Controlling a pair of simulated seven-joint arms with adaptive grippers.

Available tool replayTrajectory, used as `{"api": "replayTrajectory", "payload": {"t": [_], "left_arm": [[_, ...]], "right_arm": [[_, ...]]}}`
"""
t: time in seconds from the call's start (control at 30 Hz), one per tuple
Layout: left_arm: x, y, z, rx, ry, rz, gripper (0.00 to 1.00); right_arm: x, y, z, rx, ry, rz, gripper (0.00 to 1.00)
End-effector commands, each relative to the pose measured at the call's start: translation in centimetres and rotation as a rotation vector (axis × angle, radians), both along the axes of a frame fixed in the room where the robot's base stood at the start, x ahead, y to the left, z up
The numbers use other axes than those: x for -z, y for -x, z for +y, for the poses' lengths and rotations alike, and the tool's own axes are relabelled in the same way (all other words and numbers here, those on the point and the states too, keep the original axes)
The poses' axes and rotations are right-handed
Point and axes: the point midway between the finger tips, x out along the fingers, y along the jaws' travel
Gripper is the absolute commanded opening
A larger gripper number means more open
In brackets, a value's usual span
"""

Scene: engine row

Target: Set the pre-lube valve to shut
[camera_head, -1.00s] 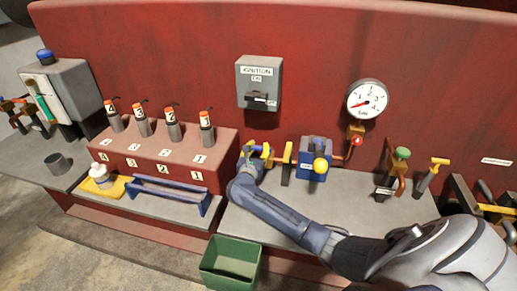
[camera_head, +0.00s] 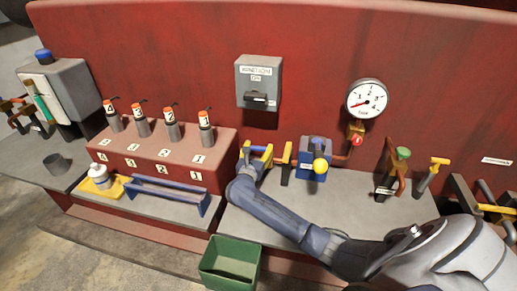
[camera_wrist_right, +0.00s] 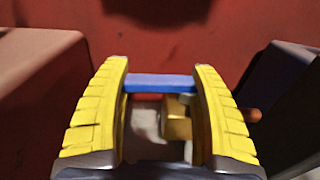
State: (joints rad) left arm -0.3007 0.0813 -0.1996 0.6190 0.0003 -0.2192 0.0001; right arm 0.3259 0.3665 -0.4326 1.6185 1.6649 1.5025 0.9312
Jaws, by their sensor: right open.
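My right gripper (camera_wrist_right: 161,105) is open, with its yellow fingers on either side of a blue lever bar (camera_wrist_right: 160,83) in the wrist view. The bar lies crosswise between the fingers, its ends close to both; I cannot tell if they touch. A brass valve body (camera_wrist_right: 178,122) shows below the bar, partly hidden by the right finger. I take this to be the pre-lube valve; no label on it is readable. In the head view the gripper (camera_head: 257,152) is left of the blue pump box and hides most of the valve. My left gripper is not in view.
The blue box (camera_head: 314,150) with a yellow knob stands just right of the gripper. The red injector block (camera_head: 160,165) is close on its left. The ignition box (camera_head: 259,82) and gauge (camera_head: 367,99) are on the red wall behind. A green bin (camera_head: 230,262) stands in front.

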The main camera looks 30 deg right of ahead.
Motion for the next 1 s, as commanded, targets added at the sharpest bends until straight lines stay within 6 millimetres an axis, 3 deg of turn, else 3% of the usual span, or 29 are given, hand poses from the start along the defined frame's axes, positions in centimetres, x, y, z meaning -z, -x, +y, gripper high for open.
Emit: {"api": "replayTrajectory", "payload": {"t": [0.03,0.1,0.23,0.27,0.4,0.7,1.0], "left_arm": [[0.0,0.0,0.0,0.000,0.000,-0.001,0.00],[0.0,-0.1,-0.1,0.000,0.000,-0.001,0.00],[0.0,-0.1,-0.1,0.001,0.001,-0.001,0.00],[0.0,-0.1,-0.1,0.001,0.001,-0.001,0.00],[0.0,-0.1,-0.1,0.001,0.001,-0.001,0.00],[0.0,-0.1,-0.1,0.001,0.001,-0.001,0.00],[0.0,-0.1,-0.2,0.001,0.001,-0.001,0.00]], "right_arm": [[-0.6,0.5,1.4,-0.012,0.005,-0.011,0.90],[-0.4,1.4,2.4,-0.013,0.003,-0.010,1.00],[-0.4,2.9,4.3,-0.017,0.001,-0.009,0.94],[-0.4,3.3,4.7,-0.017,-0.001,-0.010,1.00],[-0.1,4.9,6.2,-0.013,-0.003,-0.004,1.00],[0.1,7.0,8.1,-0.009,-0.004,0.001,1.00],[0.1,7.3,8.3,-0.007,-0.004,0.002,1.00]]}}
